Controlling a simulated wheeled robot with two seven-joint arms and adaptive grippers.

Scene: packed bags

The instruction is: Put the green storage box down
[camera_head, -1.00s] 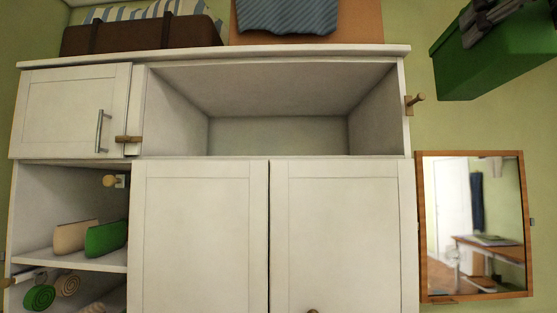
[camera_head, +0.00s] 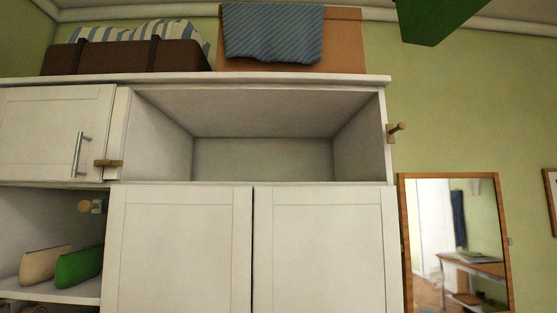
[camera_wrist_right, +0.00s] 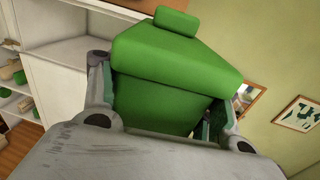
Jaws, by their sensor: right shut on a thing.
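The green storage box (camera_head: 440,18) shows only as a lower part at the top right edge of the head view, high in front of the green wall. In the right wrist view the green storage box (camera_wrist_right: 178,60) fills the middle, tilted in the picture. My right gripper (camera_wrist_right: 160,95) is shut on it, with one finger on each side. The gripper's contact points are partly hidden by the box. My left gripper is in neither view now.
A white cabinet (camera_head: 180,250) has an empty open compartment (camera_head: 262,160). On its top stand a brown case (camera_head: 125,57) and an orange-brown box (camera_head: 342,40) with a blue striped cloth (camera_head: 272,35). A wooden peg (camera_head: 397,128) sticks out at its right. A mirror (camera_head: 456,245) hangs beside it.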

